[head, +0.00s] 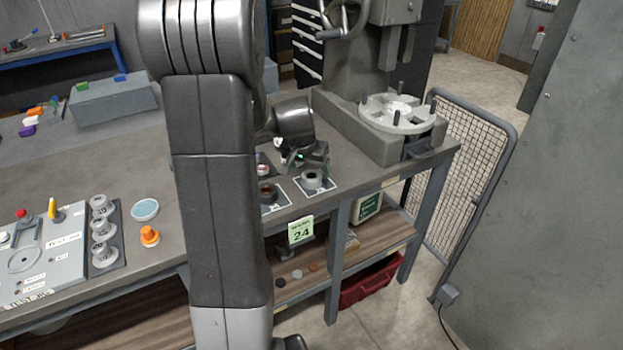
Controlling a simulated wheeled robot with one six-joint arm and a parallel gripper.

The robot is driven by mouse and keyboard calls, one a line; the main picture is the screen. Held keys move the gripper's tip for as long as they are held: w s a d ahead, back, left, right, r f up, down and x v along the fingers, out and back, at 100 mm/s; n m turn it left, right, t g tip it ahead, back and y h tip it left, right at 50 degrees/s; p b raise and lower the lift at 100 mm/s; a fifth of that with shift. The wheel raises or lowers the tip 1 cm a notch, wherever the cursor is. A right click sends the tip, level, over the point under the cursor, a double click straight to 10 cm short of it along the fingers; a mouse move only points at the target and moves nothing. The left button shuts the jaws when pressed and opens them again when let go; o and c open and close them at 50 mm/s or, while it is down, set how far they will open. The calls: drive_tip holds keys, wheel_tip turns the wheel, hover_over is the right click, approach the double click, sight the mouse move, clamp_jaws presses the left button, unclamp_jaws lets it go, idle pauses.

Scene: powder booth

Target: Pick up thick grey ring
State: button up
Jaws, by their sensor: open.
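A thick grey ring (313,184) lies on a white-bordered square card near the front edge of the workbench (365,172), right of my arm. My gripper (306,164) is above and slightly behind the ring in the picture, pointing down to the bench. It is open and looks empty. The fingers are small and dark here, so the exact gap to the ring cannot be told. I see no contact between them.
A brown ring (268,193) sits on a neighbouring card to the left, partly beside my arm. A heavy press with a round slotted table (398,114) stands to the right. A mesh guard (470,185) is beyond the bench end. My arm hides the bench's middle.

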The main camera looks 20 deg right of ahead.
sight(311, 173)
drive_tip(key=shift+p+x, duration=0.3)
drive_tip(key=shift+x, duration=1.8)
drive_tip(key=shift+r, duration=0.1)
drive_tip(key=c, duration=1.2)
